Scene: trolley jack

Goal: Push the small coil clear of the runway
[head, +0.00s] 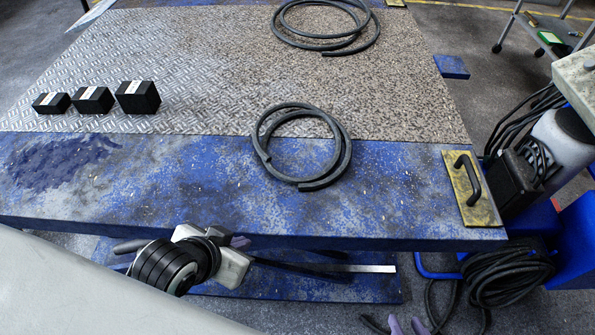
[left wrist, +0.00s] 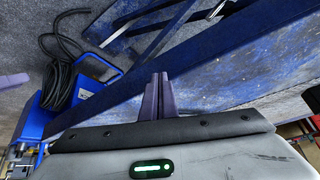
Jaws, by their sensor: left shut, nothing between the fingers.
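The small coil (head: 345,160), a loop of dark hose, lies flat across the near edge of the patterned metal plate (head: 215,60). Its far part is on the plate and its near part is on the worn blue surface. A larger dark coil (head: 369,42) lies at the plate's far end. My left gripper (head: 240,241) is low, at the near edge of the blue surface and well short of the small coil. Its purple fingers are shut and empty in the left wrist view (left wrist: 157,97). My right gripper (head: 405,325) shows only two separated purple fingertips at the bottom edge.
Several black blocks (head: 92,100) stand on the plate's left side. A yellow plate with a black handle (head: 467,178) is at the blue surface's right end. Cables (head: 505,275) and blue equipment crowd the right. Blue surface left of the coil is clear.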

